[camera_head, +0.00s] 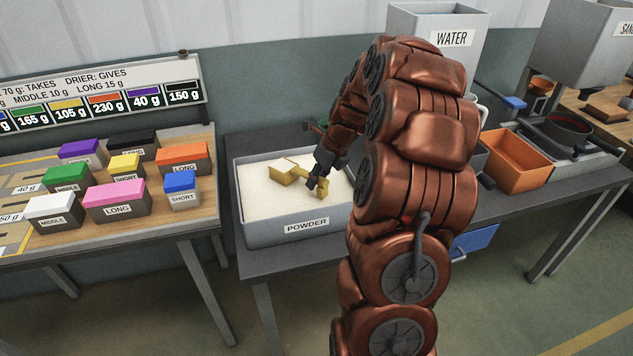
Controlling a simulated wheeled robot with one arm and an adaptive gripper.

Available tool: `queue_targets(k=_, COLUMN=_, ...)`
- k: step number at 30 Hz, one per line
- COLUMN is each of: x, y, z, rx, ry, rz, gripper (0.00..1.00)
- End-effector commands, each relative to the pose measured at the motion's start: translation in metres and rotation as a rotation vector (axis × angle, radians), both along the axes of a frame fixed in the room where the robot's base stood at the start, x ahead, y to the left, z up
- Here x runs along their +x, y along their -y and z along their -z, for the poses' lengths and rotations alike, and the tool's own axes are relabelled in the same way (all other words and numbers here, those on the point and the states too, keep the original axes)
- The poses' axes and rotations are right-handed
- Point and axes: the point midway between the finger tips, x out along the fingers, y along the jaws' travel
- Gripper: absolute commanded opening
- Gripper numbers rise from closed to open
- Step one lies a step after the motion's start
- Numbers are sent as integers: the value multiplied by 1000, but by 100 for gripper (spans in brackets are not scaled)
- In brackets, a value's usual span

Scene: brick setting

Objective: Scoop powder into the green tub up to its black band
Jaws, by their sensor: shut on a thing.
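A yellow scoop (284,173) is in the grey box (264,235) labelled POWDER, at or just above the white powder (262,199). I cannot tell whether the scoop's bowl holds powder. My gripper (319,184) is over the box, shut on the scoop's handle at the right side of the powder. A small green patch (323,122) shows behind the box, beside my arm. It may be part of the green tub, but the rest is hidden and no black band shows.
Coloured blocks, such as a pink one (115,199), stand on the left table below a sign (100,95). A WATER tank (436,20), an orange bin (518,160) and a dark pan (568,130) are to the right. My arm hides the bench's middle.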

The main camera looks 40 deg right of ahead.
Motion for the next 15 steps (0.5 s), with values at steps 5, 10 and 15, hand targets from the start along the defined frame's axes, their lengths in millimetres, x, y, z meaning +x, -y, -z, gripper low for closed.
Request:
queue_targets(k=5, x=0, y=0, z=-12, rx=2, ry=15, rz=0, gripper=0)
queue_targets(k=10, x=-1, y=0, z=-22, rx=4, ry=29, rz=0, gripper=0)
queue_targets(k=15, x=-1, y=0, z=-32, rx=6, ry=42, rz=0, gripper=0)
